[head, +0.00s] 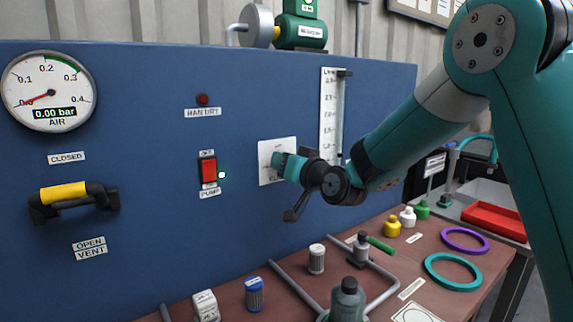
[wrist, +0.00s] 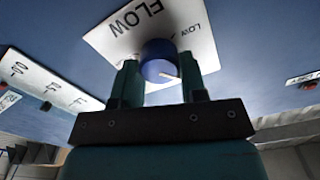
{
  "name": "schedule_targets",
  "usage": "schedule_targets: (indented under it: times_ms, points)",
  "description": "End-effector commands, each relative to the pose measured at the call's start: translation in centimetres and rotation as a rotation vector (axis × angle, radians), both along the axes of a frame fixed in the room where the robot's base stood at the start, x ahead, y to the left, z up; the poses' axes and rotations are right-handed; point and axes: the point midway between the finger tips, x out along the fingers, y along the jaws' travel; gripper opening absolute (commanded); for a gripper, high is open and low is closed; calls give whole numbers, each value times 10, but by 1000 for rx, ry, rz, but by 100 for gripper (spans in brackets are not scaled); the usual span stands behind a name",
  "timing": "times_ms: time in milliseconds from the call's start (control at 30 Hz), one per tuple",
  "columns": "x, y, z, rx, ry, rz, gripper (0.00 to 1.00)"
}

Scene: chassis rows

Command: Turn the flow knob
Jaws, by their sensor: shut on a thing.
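The flow knob (wrist: 158,62) is a round blue knob with a pale pointer line, on a white plate (wrist: 108,40) marked FLOW and LOW. My gripper (wrist: 159,80) has one finger on each side of the knob and is shut on it. In the head view my gripper (head: 283,164) is at the same white plate (head: 267,150) on the blue panel, and it hides the knob there. The flow tube (head: 333,115) with its scale stands on the panel to the right of the plate, partly behind my arm.
Below, the brown bench (head: 285,285) holds bottles, filters, grey rails and a teal ring (head: 453,271).

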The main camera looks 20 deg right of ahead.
Motion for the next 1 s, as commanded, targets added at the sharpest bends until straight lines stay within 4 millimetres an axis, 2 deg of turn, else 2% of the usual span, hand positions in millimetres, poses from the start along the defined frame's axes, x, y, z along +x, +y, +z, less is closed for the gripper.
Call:
schedule_targets:
  times_ms: [300, 733, 767, 833, 867, 1000]
  points:
    - [0, -1, 0, 84, 26, -2, 16]
    - [0, -1, 1, 92, 28, -2, 16]
    - [0, -1, 0, 91, 28, -2, 46]
    - [0, -1, 0, 91, 28, -2, 62]
    - [0, -1, 0, 91, 28, -2, 65]
    - [0, -1, 0, 91, 28, 0, 65]
